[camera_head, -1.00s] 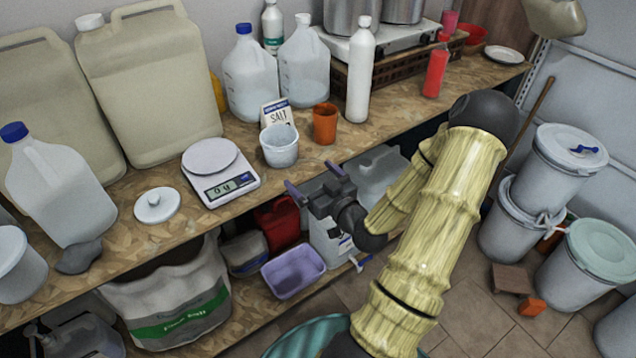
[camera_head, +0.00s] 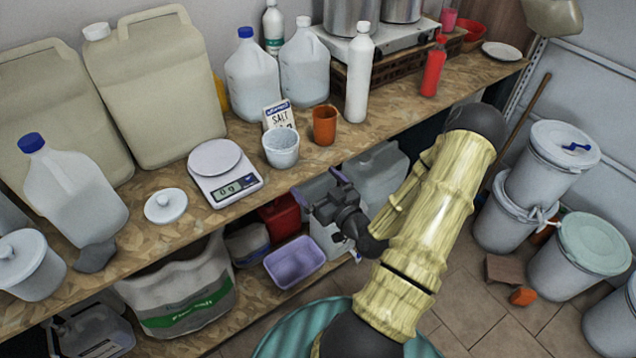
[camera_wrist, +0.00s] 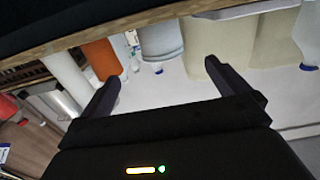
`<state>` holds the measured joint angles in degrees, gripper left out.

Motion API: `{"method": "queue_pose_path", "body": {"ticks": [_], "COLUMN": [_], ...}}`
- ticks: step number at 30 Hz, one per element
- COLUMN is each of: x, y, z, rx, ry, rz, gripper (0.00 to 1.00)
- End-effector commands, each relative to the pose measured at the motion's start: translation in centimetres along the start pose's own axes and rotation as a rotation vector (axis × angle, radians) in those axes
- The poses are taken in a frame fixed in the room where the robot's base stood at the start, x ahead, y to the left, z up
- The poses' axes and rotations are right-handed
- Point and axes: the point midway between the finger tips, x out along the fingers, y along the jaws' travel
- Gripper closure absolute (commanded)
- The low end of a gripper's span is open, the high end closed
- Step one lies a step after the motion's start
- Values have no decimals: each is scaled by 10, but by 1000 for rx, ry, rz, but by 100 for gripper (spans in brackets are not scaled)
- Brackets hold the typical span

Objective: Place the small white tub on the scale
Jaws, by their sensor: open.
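The small white tub (camera_head: 281,149) stands upright and without a lid on the wooden counter, in front of the salt packet. The white scale (camera_head: 216,160) is to its left, its pan empty and its display lit. A white lid with a knob (camera_head: 166,206) lies left of the scale. My gripper (camera_head: 318,187) is open and empty, in front of the counter edge and nearer the camera than the tub. In the wrist view the picture is upside down; the tub (camera_wrist: 160,38) shows beyond and between the open fingers (camera_wrist: 161,74), apart from them.
An orange cup (camera_head: 324,125) stands close right of the tub, with the salt packet (camera_head: 278,115) behind it. A white bottle (camera_head: 359,80) stands further right. Large jugs line the wall. Below the counter, a lower shelf holds a purple basin (camera_head: 294,262) and a sack (camera_head: 180,290).

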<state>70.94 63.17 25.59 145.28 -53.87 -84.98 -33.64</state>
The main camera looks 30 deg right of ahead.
Motion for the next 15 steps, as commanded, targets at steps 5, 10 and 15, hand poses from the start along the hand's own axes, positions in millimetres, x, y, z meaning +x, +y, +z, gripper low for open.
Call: {"method": "queue_pose_path", "body": {"ticks": [5,10,15], "x": [0,2,14], "y": [0,-2,-24], "z": [0,1,13], "rx": [0,-6,-51], "ry": [0,-16,-169], "rz": [0,-11,-99], "gripper": [0,0,0]}}
